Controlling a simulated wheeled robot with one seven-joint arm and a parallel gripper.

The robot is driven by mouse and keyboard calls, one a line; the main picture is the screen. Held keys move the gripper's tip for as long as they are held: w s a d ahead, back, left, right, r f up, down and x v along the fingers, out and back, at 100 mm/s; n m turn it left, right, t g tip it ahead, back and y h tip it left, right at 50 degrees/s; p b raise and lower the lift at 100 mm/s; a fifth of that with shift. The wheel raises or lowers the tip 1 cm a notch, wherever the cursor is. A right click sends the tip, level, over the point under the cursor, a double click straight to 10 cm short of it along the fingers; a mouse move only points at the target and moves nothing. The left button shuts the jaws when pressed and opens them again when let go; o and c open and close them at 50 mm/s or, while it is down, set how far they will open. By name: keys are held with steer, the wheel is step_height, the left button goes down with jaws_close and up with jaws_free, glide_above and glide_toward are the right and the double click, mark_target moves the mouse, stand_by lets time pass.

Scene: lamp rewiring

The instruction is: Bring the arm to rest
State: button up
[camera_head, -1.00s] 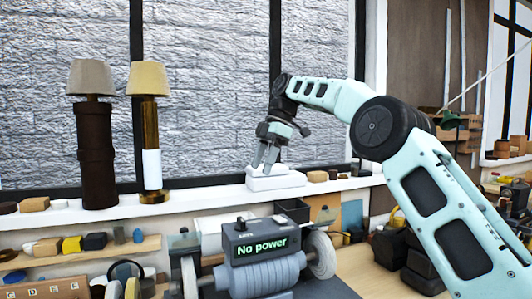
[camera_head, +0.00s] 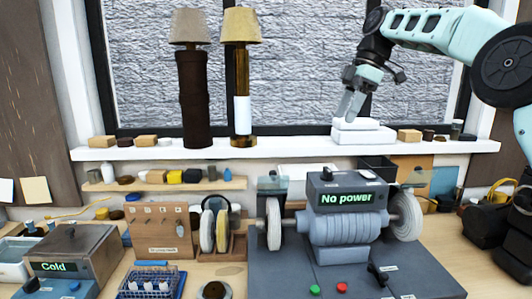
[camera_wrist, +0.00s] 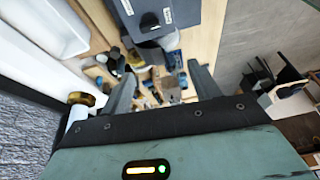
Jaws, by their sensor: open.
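My arm reaches in from the right side of the head view. My gripper (camera_head: 350,105) points down close to a white stacked block (camera_head: 362,133) on the window sill; I cannot tell whether it touches it. In the wrist view my gripper (camera_wrist: 160,88) shows its two fingers spread apart, with nothing held between them. Beyond the fingers, small blurred items lie below.
Two lamps, one dark (camera_head: 194,90) and one brass (camera_head: 243,90), stand on the sill (camera_head: 270,148) left of my gripper. A grinder (camera_head: 345,215) reading "No power" stands on the bench below. A box reading "Cold" (camera_head: 75,255) is at lower left.

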steer(key=s+a+f+m+h+b, duration=0.1)
steer(key=s+a+f+m, duration=0.1)
steer(key=s+a+f, duration=0.55)
steer(key=s+a+f+m+h+b, duration=0.1)
steer(key=s+a+f+m+b, duration=0.1)
steer(key=s+a+f, duration=0.5)
steer(key=s+d+f+m, duration=0.1)
steer(key=s+f, duration=0.3)
steer(key=s, duration=0.5)
steer(key=s+d+f+m+h+b, duration=0.1)
steer(key=s+d+f+m, duration=0.1)
steer(key=s+f, duration=0.3)
steer(key=s+d+f+m+b, duration=0.1)
steer(key=s+f, duration=0.4)
steer(key=s, duration=0.8)
steer(key=shift+s+d+f+m+h, duration=0.2)
steer(key=shift+s+d+m+h, duration=0.2)
steer(key=shift+m, duration=0.4)
